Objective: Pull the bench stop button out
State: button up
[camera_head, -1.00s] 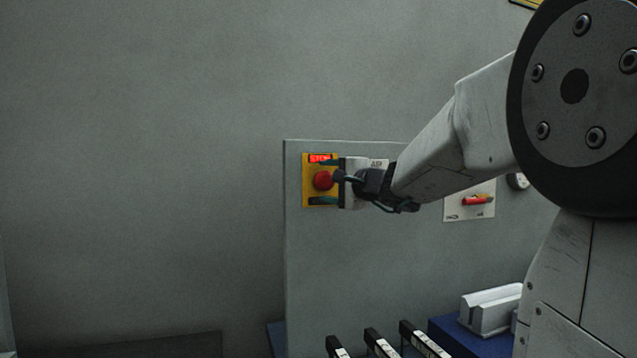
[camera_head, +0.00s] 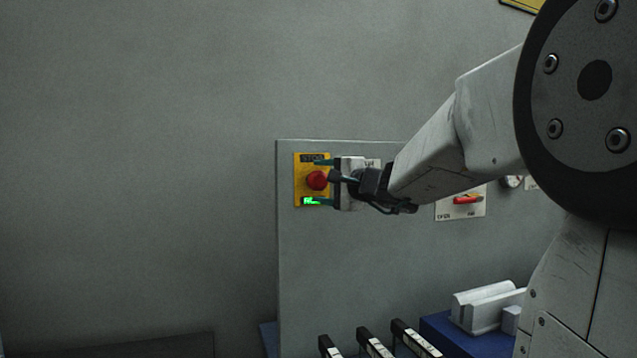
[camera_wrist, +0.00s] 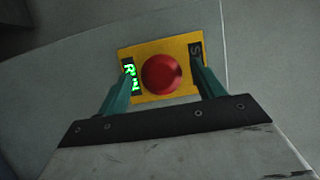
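The red round stop button (camera_head: 317,180) sits on a yellow plate (camera_head: 299,170) on the grey panel. In the wrist view the button (camera_wrist: 161,72) shows whole on its yellow plate (camera_wrist: 180,47). A green "RUN" light (camera_wrist: 130,75) is lit on the plate, and the STOP label (camera_head: 312,158) is dark. My gripper (camera_wrist: 162,85) has its two teal fingers apart, one on each side of the button, with visible gaps to it. In the head view my gripper (camera_head: 319,181) is at the plate, one finger above and one below the button.
A white plate with a red handle (camera_head: 467,200) is on the panel to the right, near a gauge (camera_head: 512,182). Below are a blue block (camera_head: 437,326) with white parts and several black-and-white bars (camera_head: 375,343). The wall left of the panel is clear.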

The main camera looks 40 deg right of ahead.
jog(key=shift+s+d, duration=0.1)
jog(key=s, duration=0.7)
jog(key=shift+s+d, duration=0.25)
jog(key=shift+d, duration=0.15)
